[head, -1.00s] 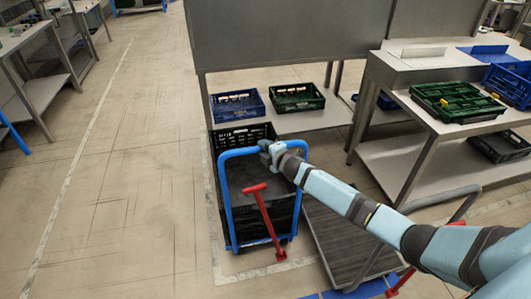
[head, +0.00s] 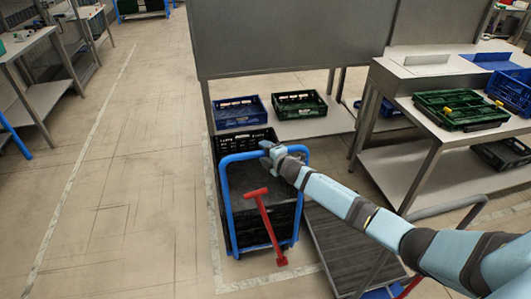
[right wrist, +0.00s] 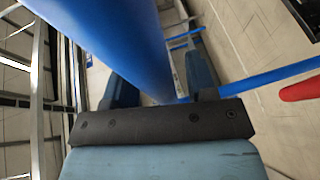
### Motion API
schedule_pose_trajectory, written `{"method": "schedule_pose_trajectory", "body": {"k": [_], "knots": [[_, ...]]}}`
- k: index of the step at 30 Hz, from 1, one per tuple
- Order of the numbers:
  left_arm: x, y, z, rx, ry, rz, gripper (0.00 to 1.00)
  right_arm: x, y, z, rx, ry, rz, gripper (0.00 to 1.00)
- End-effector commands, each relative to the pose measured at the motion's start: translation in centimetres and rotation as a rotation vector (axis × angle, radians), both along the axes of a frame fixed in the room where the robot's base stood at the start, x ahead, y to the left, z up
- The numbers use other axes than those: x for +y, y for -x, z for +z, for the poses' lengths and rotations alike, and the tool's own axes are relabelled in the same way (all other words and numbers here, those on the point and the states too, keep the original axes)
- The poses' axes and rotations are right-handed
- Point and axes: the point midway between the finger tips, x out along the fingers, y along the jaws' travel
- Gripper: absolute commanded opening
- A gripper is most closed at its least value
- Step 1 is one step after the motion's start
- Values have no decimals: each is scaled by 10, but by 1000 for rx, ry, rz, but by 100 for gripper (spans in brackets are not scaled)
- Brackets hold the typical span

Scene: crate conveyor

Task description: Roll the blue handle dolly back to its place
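The dolly's blue tube handle (head: 226,205) stands upright in the middle of the head view. Black crates (head: 240,193) sit behind its frame. In the right wrist view the blue tube (right wrist: 115,35) runs large and close between my two fingers (right wrist: 160,75). They stand apart, with floor visible between the tube and the right finger. Firm contact is not visible. A red bar (head: 267,228) with a crosspiece shows in front of the handle. My left gripper is out of view.
A grey flat dolly (head: 345,245) stands close on the right, beside a steel bench (head: 420,155). Blue (head: 240,110) and green (head: 299,103) crates sit on a low shelf behind. A pale line (head: 215,235) marks the floor near the dolly. Open floor lies left.

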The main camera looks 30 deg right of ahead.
Motion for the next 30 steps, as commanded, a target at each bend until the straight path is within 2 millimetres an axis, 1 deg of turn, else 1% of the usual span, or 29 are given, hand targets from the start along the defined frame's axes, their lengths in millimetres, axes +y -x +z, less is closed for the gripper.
{"method": "schedule_pose_trajectory", "body": {"k": [4, 8, 15, 21, 24, 27, 30], "knots": [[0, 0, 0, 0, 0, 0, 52, 0, 4, 0, 1, 0, 1, 52], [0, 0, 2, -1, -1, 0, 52, -4, 21, 2, 2, 1, 2, 52], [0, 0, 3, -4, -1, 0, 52, -12, 75, 11, 3, 2, 2, 52], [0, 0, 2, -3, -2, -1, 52, -18, 113, 19, 3, 0, 2, 52], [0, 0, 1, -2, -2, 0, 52, -21, 124, 22, 1, 0, 1, 52], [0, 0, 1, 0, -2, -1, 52, -21, 131, 23, 1, -1, 1, 52], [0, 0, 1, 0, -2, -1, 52, -22, 133, 24, 1, -1, 1, 52]]}}
